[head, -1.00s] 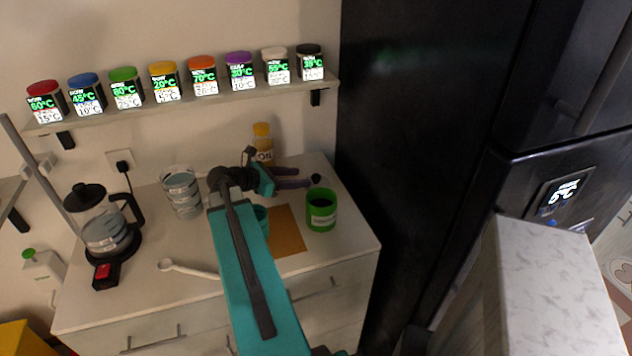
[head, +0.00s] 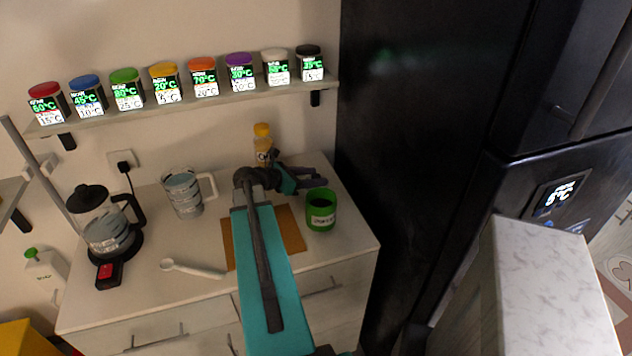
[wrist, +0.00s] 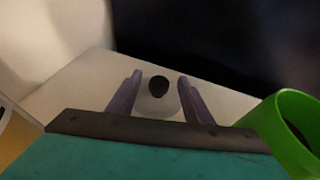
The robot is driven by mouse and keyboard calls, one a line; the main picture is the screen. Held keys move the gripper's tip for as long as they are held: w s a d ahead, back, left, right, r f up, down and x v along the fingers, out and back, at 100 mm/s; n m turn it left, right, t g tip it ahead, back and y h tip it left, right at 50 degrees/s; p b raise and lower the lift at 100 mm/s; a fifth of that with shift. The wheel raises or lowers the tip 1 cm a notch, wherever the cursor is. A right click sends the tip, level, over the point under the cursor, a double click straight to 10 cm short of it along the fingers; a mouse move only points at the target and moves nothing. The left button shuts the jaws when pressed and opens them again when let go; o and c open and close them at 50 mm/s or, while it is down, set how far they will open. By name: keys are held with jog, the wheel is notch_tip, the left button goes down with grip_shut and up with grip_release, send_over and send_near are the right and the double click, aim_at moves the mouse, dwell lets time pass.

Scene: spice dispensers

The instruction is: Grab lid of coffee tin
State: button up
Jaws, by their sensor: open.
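The lid shows in the wrist view as a pale, greyish disc with a dark round knob (wrist: 158,88). It lies on the white counter, with the knob between my two purple-grey fingers. My gripper (wrist: 160,77) is open, one finger on each side of the knob; I cannot tell whether either touches it. In the head view my gripper (head: 319,177) is at the counter's back right, and the lid cannot be made out there. The green tin (head: 320,209) stands upright and open, dark inside, just in front of my gripper. It also shows at the right of the wrist view (wrist: 282,125).
A yellow-capped oil bottle (head: 263,145) stands close behind my wrist. A measuring jug (head: 184,193), coffee maker (head: 106,228) and white spoon (head: 195,269) are to the left. A brown mat (head: 290,228) lies in front. The black fridge (head: 410,130) bounds the right side.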

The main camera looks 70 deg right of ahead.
jog(key=shift+p+x, duration=0.95)
jog(key=shift+x, duration=1.6)
jog(key=shift+d+r, duration=0.1)
jog(key=shift+r, duration=0.05)
jog(key=c, duration=1.1)
jog(key=shift+r, duration=0.1)
